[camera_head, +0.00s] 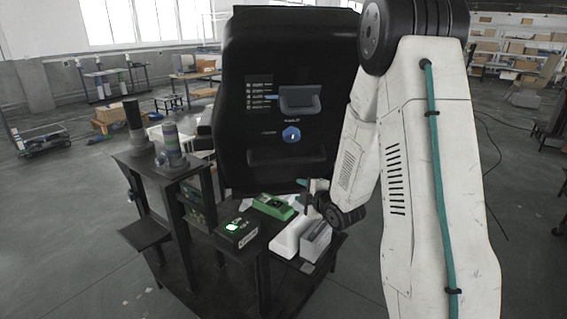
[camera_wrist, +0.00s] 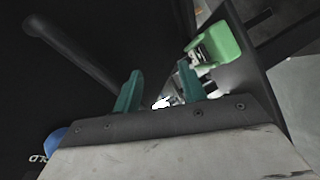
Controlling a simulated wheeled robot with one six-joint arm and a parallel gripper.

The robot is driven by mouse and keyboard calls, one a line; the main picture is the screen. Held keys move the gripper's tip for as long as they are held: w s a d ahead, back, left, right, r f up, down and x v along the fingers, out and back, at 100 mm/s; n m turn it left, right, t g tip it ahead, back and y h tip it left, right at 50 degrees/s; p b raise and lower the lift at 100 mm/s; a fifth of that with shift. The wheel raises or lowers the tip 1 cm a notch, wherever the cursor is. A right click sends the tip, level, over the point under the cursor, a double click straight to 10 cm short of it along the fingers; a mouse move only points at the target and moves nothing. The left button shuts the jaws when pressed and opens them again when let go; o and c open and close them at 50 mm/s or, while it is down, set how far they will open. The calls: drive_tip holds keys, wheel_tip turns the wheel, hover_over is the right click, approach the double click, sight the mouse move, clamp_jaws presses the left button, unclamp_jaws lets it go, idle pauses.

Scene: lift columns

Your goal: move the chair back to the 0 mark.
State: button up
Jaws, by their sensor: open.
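A large black upright panel (camera_head: 270,55), shaped like a chair back, stands in the middle of the head view. On its face are a column of small pale labels (camera_head: 258,92), a grey handle-like part (camera_head: 299,99) and a blue knob (camera_head: 292,134). A thin blue pointer (camera_head: 271,98) lies between the labels and the grey part. The label text is too small to read. My gripper (camera_head: 308,187) is low in front of the panel, below the knob. In the wrist view its teal fingers (camera_wrist: 159,75) are apart with nothing between them. The blue knob (camera_wrist: 56,139) shows at lower left.
A black stand (camera_head: 265,228) bears a green device (camera_head: 273,206), a black box with a green light (camera_head: 236,234) and a pale unit (camera_head: 291,238) near my gripper. A green part (camera_wrist: 222,42) and a dark bar (camera_wrist: 75,50) show in the wrist view.

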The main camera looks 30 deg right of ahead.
sight(286, 163)
wheel_tip(286, 163, up, 7)
drive_tip(key=w+a+n+t+y, duration=0.1)
drive_tip(key=a+n+t, duration=0.1)
drive_tip(key=n+t, duration=0.2)
drive_tip(key=w, duration=0.7)
drive_tip(key=shift+w+d, duration=0.1)
drive_tip(key=shift+w, duration=0.25)
drive_tip(key=shift+r, duration=0.1)
clamp_jaws()
